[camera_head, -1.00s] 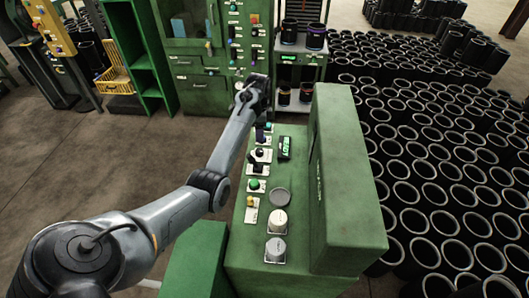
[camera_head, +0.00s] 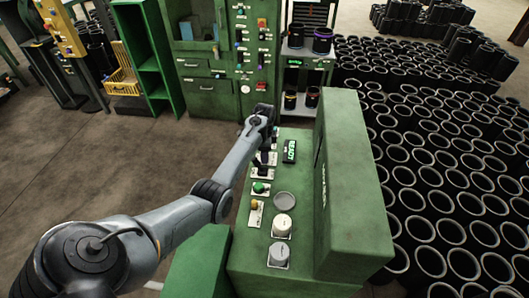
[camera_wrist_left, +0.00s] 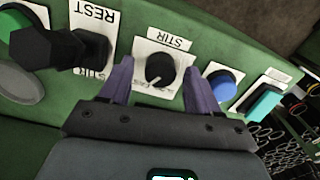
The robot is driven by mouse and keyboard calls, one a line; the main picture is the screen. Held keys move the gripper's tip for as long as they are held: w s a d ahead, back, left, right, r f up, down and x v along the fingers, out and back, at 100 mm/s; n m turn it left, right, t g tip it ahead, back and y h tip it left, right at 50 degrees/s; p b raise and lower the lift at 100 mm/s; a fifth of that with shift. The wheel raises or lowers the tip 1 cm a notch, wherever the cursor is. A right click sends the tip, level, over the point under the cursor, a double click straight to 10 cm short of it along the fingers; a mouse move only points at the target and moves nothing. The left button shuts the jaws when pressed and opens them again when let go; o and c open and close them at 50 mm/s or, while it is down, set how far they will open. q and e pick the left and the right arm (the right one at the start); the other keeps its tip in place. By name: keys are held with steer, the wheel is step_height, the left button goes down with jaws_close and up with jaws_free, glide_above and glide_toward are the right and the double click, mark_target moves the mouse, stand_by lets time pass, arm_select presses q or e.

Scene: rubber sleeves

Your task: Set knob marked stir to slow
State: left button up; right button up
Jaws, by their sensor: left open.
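The black stir knob (camera_wrist_left: 161,67) sits on a white plate marked STIR in the left wrist view. A light pointer mark on it faces down and slightly left in that view. The small print around it is too blurred to read. My left gripper (camera_wrist_left: 158,82) is open, with one purple finger on each side of the knob; I cannot tell whether either finger touches it. In the head view my left gripper (camera_head: 266,135) is low over the far part of the green console (camera_head: 245,262), and the knob is hidden there. My right gripper is not in view.
Beside the knob are a black hexagonal handle (camera_wrist_left: 46,48) by the REST label and a blue button (camera_wrist_left: 222,90), with a teal switch (camera_wrist_left: 265,103) beyond. A READY display (camera_head: 289,151) and a tall green housing (camera_head: 350,190) stand right of the controls.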

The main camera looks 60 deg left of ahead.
arm_select(q)
steer(key=shift+c, duration=0.4)
steer(key=c, duration=1)
steer(key=shift+o, duration=0.2)
steer(key=shift+r+n+p, duration=0.3)
steer(key=shift+n+p, duration=0.8)
steer(key=shift+p, duration=0.45)
steer(key=n+p, duration=0.2)
steer(key=shift+n, duration=0.3)
steer(key=n+p, duration=0.2)
steer(key=n, duration=0.1)
steer(key=shift+f+n, duration=0.1)
steer(key=shift+n, duration=0.2)
steer(key=shift+f+n+p, duration=0.1)
steer(key=shift+n+p, duration=0.35)
steer(key=shift+n, duration=1.25)
steer(key=o, duration=1)
